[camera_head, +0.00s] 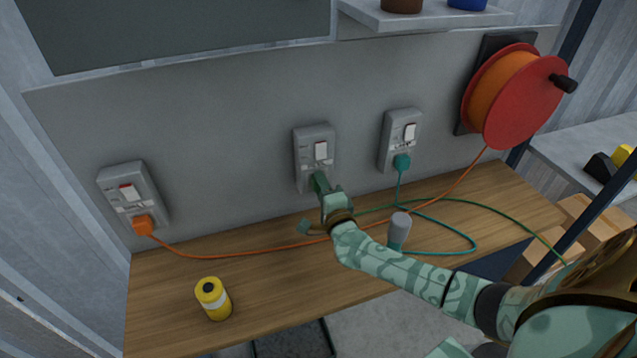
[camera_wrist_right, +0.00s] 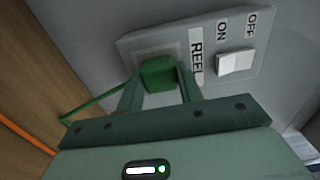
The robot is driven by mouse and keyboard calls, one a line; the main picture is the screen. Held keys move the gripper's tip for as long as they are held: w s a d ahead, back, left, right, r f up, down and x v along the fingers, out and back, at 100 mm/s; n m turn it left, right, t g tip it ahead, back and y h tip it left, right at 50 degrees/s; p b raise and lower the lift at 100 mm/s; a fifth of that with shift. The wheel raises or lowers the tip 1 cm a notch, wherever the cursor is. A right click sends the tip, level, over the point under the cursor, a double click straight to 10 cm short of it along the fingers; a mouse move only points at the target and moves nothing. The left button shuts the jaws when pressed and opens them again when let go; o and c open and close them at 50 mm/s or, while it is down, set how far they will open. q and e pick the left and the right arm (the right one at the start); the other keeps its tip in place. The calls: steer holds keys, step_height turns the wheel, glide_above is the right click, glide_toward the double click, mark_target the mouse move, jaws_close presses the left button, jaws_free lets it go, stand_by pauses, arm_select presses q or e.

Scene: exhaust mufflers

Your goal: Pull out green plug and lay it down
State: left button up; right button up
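The green plug (camera_wrist_right: 158,74) sits in the middle wall socket (camera_head: 315,142), beside the REEL label and the white ON/OFF switch (camera_wrist_right: 236,62). My right gripper (camera_wrist_right: 160,85) reaches the plug from the front, with one finger along each side and no clear gap between fingers and plug; it also shows in the head view (camera_head: 319,184). The gripper looks shut on the plug, which still appears to be in the socket face. A thin green cord (camera_wrist_right: 95,105) runs from the plug. My left gripper is not in view.
An orange plug (camera_head: 143,225) sits in the left socket and a teal plug (camera_head: 402,162) in the right one. A yellow canister (camera_head: 213,299) and grey cylinder (camera_head: 398,232) stand on the wooden bench (camera_head: 262,277). Cords cross its right half; the front middle is clear.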

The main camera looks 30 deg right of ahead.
jaws_close()
steer(key=p+v, duration=0.3)
steer(key=v, duration=0.3)
stand_by(0.8)
steer(key=shift+a, duration=0.1)
